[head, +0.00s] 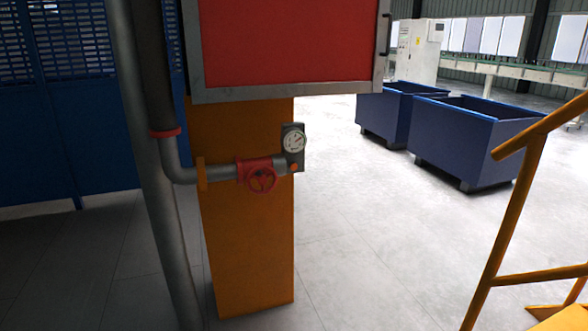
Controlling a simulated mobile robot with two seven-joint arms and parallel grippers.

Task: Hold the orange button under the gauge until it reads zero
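The round white-faced gauge (293,140) is set in a dark plate on the right side of the orange column, below the red panel. Its needle and scale are too small to read. The orange button (294,167) sits just under the gauge on the same plate. Nothing touches it. A red valve wheel (262,180) on the grey pipe is just left of and below the button. Neither of my grippers is in view.
The orange column (250,250) stands behind the grey pipe (160,230). A grey-framed red panel (290,40) overhangs the gauge. Blue bins (470,140) stand at the back right. A yellow railing (510,210) is at the right. The floor (370,240) between is clear.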

